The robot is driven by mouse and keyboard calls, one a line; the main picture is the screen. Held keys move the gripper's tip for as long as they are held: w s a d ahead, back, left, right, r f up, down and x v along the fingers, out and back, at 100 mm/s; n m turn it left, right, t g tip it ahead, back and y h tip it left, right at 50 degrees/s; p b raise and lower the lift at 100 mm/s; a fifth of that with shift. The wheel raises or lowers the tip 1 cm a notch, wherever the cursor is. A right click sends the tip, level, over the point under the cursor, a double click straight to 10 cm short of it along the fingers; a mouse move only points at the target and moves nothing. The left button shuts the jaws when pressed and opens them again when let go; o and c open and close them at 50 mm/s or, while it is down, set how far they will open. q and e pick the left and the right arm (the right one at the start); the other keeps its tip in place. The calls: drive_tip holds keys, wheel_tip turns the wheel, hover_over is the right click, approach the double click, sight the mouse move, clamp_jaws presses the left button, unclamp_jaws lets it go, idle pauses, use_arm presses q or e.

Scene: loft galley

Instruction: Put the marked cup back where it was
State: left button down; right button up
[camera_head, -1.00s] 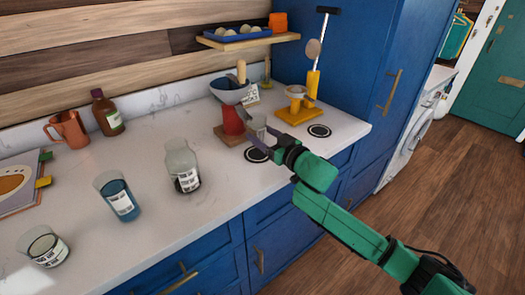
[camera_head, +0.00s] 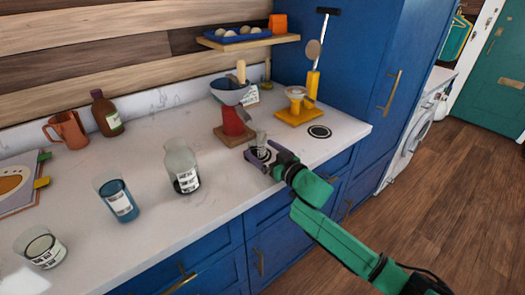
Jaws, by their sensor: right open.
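A small clear cup (camera_head: 261,142) stands upright on the counter at a black ring mark (camera_head: 257,155); I cannot make out a marking on it. My right gripper (camera_head: 264,158) is open, low over the counter, with its purple-grey fingers around the cup's near side. Whether a finger touches the cup cannot be told, and the fingers hide part of its base and of the ring. My left gripper is not in view.
A red stand with a blue-grey bowl (camera_head: 232,108) is close behind the cup. A yellow stand (camera_head: 298,107) is at the back right. A clear jar (camera_head: 182,166), a blue-filled glass (camera_head: 119,198) and another glass (camera_head: 42,247) stand left. A shelf (camera_head: 250,40) hangs above.

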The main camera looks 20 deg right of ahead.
drive_tip(key=shift+r, duration=0.15)
drive_tip(key=b+v, duration=0.1)
drive_tip(key=v, duration=1.1)
